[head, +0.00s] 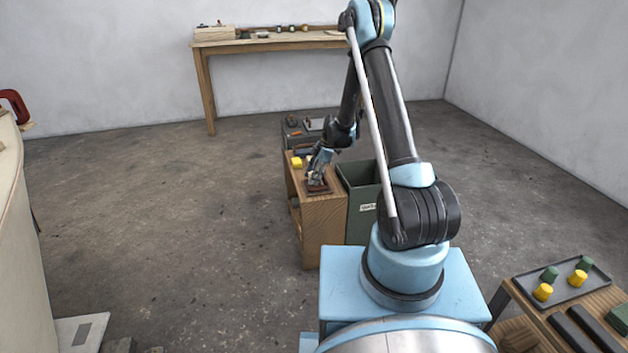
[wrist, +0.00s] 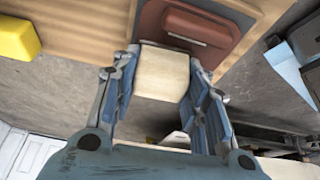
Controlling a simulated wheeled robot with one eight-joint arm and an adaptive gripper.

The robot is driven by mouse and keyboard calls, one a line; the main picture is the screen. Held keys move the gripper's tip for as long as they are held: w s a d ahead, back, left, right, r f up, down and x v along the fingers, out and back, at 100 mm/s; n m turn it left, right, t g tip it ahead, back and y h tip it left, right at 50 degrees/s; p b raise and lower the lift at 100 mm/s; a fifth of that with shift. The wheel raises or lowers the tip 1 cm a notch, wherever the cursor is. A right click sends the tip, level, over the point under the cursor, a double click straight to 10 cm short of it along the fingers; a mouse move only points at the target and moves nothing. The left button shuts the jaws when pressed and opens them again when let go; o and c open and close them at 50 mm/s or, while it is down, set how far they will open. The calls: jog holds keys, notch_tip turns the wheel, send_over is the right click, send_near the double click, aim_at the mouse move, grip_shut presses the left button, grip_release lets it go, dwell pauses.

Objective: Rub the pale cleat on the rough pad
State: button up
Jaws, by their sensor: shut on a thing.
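My gripper (wrist: 165,68) is shut on the pale cleat (wrist: 162,76), a cream block held between its two blue fingers in the wrist view. A reddish-brown pad (wrist: 205,30), which looks like the rough pad, lies on the wooden bench just beyond the cleat's far end. I cannot tell whether the cleat touches it. In the head view my gripper (head: 319,168) is low over the small bench, at the pad (head: 317,187). The cleat cannot be made out there.
A yellow block (wrist: 18,39) sits on the wooden bench (head: 322,209), left of the pad. A green bin (head: 361,212) stands right beside the bench. A tray (head: 567,286) with green and yellow pieces is at the lower right. The floor to the left is mostly clear.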

aim_at(312, 187)
jog(key=shift+s+d, duration=0.25)
jog(key=shift+s, duration=0.55)
jog(key=shift+s+d, duration=0.25)
jog(key=shift+s, duration=0.55)
jog(key=shift+w+a+r, duration=0.1)
jog(key=shift+w+a, duration=0.2)
jog(key=shift+w, duration=0.6)
jog(key=shift+w+a, duration=0.25)
jog(key=shift+w, duration=0.65)
jog(key=shift+s+d, duration=0.25)
jog(key=shift+s, duration=0.65)
jog(key=shift+s+d, duration=0.25)
jog(key=shift+s, duration=0.65)
dwell(0.4)
notch_tip(312, 187, up, 7)
dwell(0.7)
dwell(0.5)
